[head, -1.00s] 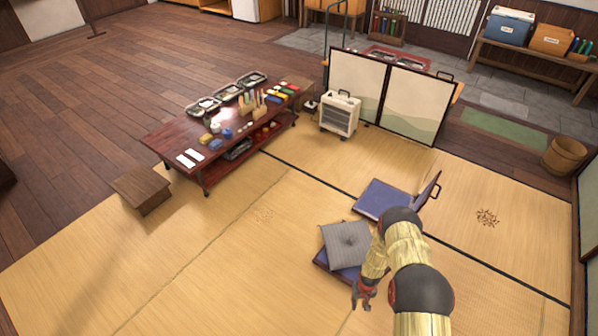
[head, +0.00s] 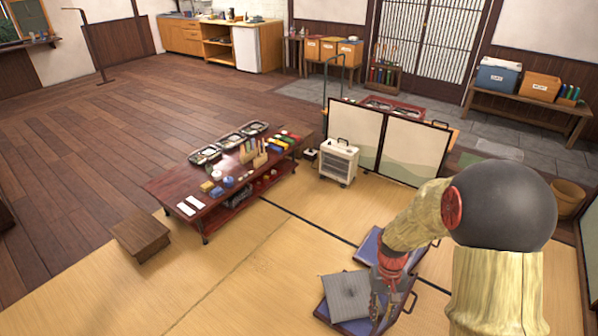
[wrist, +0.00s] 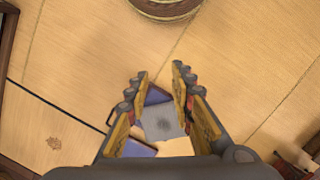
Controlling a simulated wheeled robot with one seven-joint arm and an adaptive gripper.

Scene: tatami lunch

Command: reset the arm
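My arm reaches in from the lower right of the head view, bent at a large dark joint. My gripper (head: 378,305) hangs down in front of the grey cushion's right edge in that view. In the wrist view my gripper (wrist: 160,78) has its two fingers apart, with nothing held between them. The grey cushion (wrist: 162,122) shows beyond and between the fingers, well below them. The same grey cushion (head: 347,294) lies on a blue floor seat (head: 345,325) on the tatami.
A second blue seat (head: 368,247) is partly hidden behind my arm. A low red-brown table (head: 170,188) with boxes and small items stands left of centre, a wooden stool (head: 140,235) before it. A white heater (head: 338,160) and folding screen (head: 412,152) stand behind. The left tatami is clear.

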